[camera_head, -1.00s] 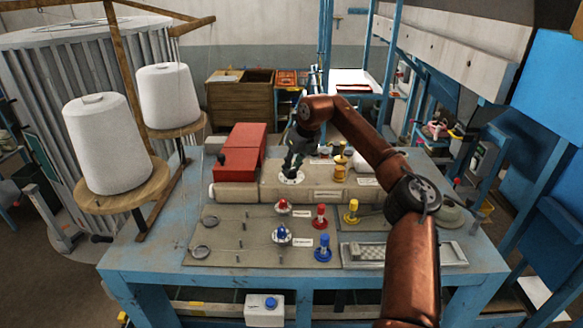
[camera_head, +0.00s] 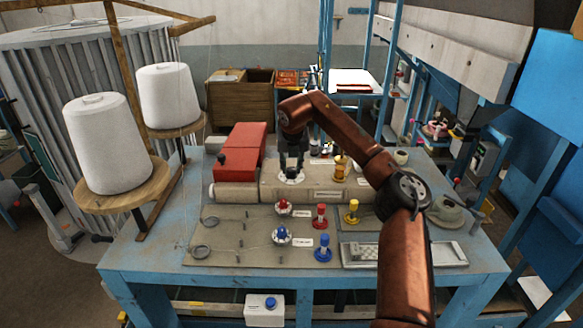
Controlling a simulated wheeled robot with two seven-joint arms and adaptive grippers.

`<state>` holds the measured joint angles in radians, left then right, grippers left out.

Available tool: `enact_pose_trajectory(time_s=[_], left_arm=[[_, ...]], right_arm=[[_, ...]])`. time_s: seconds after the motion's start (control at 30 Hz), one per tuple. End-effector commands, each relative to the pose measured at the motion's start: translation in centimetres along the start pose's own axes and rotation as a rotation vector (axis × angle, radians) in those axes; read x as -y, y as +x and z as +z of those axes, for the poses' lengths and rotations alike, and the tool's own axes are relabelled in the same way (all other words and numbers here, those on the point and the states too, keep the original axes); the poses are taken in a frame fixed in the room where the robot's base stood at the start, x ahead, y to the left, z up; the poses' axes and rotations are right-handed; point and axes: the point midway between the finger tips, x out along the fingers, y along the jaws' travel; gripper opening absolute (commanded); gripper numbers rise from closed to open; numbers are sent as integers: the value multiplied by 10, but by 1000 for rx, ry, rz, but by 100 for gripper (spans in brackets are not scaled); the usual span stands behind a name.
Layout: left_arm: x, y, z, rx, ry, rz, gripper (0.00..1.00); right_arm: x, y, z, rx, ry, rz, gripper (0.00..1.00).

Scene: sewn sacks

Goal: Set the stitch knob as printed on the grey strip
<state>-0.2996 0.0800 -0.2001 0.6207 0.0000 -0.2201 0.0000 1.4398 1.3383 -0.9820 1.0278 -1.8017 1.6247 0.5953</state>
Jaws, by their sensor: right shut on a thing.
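The sewing machine's beige body (camera_head: 315,194) lies across the back of the blue table. A white dial (camera_head: 291,180) with marks around its rim is on top of it. My right gripper (camera_head: 291,172) points straight down over this dial and is shut on the stitch knob at its centre; the fingers hide most of the knob and its pointer. A pale printed label (camera_head: 328,194) is on the front of the body, too small to read. I cannot tell which surface is the grey strip. My left gripper is not in view.
A red housing (camera_head: 240,150) stands left of the dial, and a brass part (camera_head: 340,168) right of it. In front are a red knob (camera_head: 283,205), a blue knob (camera_head: 281,233) and red, yellow and blue posts. A metal tray (camera_head: 455,254) lies front right. Thread cones (camera_head: 107,145) stand left.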

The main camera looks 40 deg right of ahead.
Motion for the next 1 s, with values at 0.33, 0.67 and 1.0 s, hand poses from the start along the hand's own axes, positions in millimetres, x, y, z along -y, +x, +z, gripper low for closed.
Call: enact_pose_trajectory(time_s=[0.33,0.67,1.0], left_arm=[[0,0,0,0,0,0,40],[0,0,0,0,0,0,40],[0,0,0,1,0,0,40]], right_arm=[[-2,-1,0,-3,159,-66,1],[-2,-1,0,-2,197,-81,1],[-2,-1,0,-3,196,-80,29]])
